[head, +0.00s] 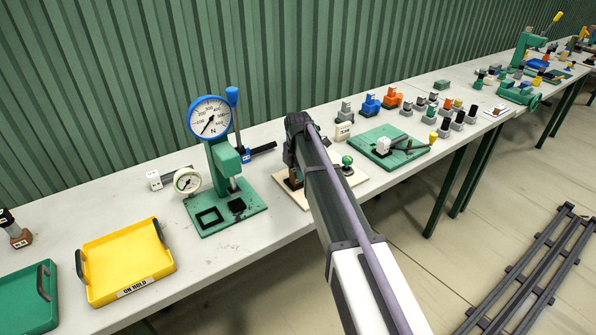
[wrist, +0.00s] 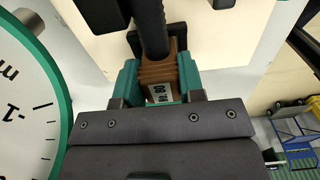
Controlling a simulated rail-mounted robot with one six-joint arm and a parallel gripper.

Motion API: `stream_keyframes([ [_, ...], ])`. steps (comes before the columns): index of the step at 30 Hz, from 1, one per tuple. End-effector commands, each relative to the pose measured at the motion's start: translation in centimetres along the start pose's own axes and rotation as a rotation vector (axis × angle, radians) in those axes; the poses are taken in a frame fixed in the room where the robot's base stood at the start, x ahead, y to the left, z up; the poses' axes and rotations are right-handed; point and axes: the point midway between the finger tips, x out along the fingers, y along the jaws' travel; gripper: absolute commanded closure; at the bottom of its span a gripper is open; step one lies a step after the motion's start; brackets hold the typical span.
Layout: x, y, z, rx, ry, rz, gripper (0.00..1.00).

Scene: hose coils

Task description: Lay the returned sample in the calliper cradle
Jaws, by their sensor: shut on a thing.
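My gripper (wrist: 160,84) has green jaw pads shut on the sides of a brown, ridged fitting (wrist: 155,70) with a white number label. A black hose or bar runs up from the fitting in the wrist view. In the head view my arm hides most of the gripper; a bit of brown (head: 293,181) shows at its left edge, over a cream board (head: 354,178). I cannot tell which fixture is the calliper cradle, or whether the sample touches the board.
A green press with a blue-rimmed dial (head: 210,117) stands left of my arm, a smaller round dial (head: 187,180) beside it. A yellow ON HOLD tray (head: 125,262) and a green tray (head: 27,300) lie further left. A green plate (head: 410,153) and several fittings are to the right.

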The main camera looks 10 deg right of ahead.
Motion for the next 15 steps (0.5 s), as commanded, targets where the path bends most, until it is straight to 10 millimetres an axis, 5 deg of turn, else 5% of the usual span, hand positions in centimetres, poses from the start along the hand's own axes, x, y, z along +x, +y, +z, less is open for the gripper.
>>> stream_keyframes([
  [2,-0.02,0.0,0.0,0.0,0.0,0.0,0.99],
  [3,-0.02,0.0,0.0,0.0,0.0,0.0,0.61],
  [11,-0.01,0.0,0.0,0.0,0.0,0.0,0.36],
  [15,-0.01,0.0,0.0,0.0,0.0,0.0,0.34],
])
